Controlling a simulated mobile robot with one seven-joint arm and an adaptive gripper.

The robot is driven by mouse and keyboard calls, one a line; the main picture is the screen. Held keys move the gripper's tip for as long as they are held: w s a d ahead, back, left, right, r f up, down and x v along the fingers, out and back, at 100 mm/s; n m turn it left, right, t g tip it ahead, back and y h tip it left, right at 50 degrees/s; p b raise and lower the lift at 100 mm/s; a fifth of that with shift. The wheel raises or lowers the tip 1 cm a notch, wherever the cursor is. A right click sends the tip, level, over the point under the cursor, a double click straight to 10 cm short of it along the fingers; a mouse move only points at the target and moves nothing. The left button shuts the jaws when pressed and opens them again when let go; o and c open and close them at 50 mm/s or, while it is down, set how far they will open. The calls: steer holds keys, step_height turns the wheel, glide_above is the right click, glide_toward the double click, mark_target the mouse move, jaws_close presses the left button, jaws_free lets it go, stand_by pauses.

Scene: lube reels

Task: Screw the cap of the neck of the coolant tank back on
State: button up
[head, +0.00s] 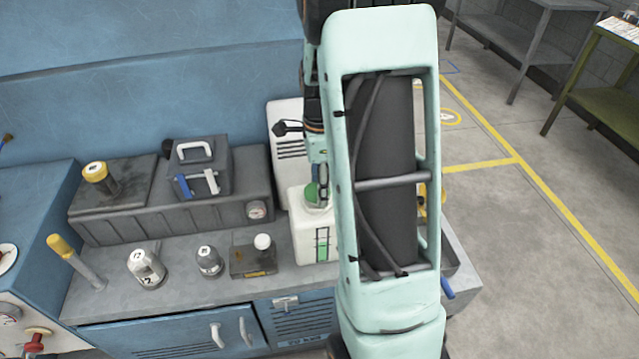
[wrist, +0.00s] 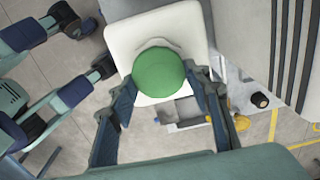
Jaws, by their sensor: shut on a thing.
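The coolant tank (head: 305,240) is a white container with a green level strip, standing at the right end of the bench, partly hidden by my arm. A green cap (head: 311,193) is at its top. In the wrist view the round green cap (wrist: 159,72) is seen from above, over the white tank top (wrist: 188,28). My gripper (wrist: 162,82) is shut on the cap, one finger on either side. In the head view my gripper (head: 319,178) points down and is largely hidden by my arm. The neck is hidden under the cap; I cannot tell whether the cap is seated.
A white vented box (head: 285,120) stands behind the tank. A dark box with a small white cap (head: 263,242) and two grey bottles (head: 147,268) (head: 209,261) stand to the left. A grey reservoir (head: 165,217) with a gauge lies behind them. Open floor lies right.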

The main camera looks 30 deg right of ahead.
stand_by(0.3)
steer(key=shift+m+p, duration=0.55)
steer(key=shift+m, duration=0.65)
steer(key=o, duration=1.3)
steer(key=shift+o, duration=0.5)
steer(key=shift+o, duration=1.1)
steer(key=shift+r, duration=0.1)
steer(key=shift+r+p, duration=2.5)
steer(key=shift+r, duration=0.45)
